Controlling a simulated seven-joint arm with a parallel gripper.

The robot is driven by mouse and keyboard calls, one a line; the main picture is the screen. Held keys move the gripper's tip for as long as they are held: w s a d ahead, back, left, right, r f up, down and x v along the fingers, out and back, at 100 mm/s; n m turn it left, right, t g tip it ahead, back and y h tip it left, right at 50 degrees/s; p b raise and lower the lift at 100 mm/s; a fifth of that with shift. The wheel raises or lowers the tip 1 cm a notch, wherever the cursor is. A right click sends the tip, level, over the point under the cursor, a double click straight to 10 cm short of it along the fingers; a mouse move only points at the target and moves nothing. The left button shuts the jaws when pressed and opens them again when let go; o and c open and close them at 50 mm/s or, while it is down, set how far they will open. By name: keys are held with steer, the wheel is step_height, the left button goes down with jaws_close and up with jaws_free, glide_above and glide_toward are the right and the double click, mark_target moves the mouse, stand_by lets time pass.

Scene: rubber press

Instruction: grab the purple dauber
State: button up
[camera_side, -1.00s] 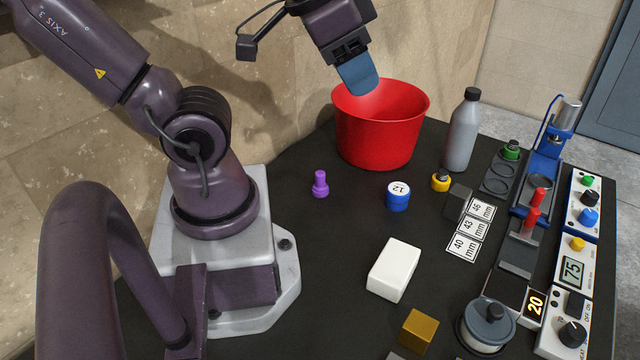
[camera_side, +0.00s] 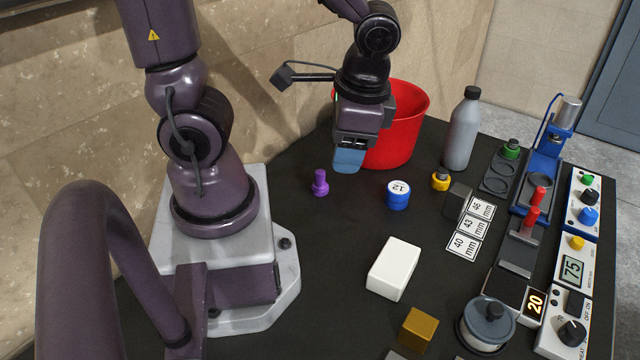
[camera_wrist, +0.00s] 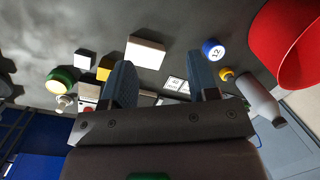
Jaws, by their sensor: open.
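The purple dauber (camera_side: 320,184) stands upright on the black table, left of the blue tin marked 12 (camera_side: 397,195). My gripper (camera_side: 348,160) has blue fingers and hangs above the table in the side view, up and to the right of the dauber and in front of the red bucket. The two fingers (camera_wrist: 164,84) stand apart in the wrist view with nothing between them. I do not make out the purple dauber in the wrist view.
The red bucket (camera_side: 408,130) stands behind my gripper, with a grey bottle (camera_side: 462,130) to its right. A white block (camera_side: 394,268) lies nearer the front. A yellow-capped jar (camera_side: 440,180) and number cards (camera_side: 470,228) lie right of the tin. The table around the dauber is clear.

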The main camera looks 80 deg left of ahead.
steer(key=s+a+f+m+g+y, duration=0.3)
steer(key=s+a+f+g+y, duration=0.15)
steer(key=f, duration=0.25)
steer(key=m+t+y, duration=0.9)
steer(key=m+y, duration=0.3)
steer(key=m, duration=0.2)
glide_above(320, 177)
steer(key=d, duration=0.5)
step_height(320, 177, down, 6)
steer(key=shift+g+h, duration=0.25)
steer(key=f, duration=0.7)
steer(key=shift+s+a+f, duration=0.25)
steer(key=shift+s+f, duration=0.05)
steer(key=shift+f, duration=0.1)
steer(key=a, duration=0.5)
steer(key=w+a, duration=0.1)
steer(key=a, duration=0.1)
steer(key=shift+a, duration=0.2)
jaws_close()
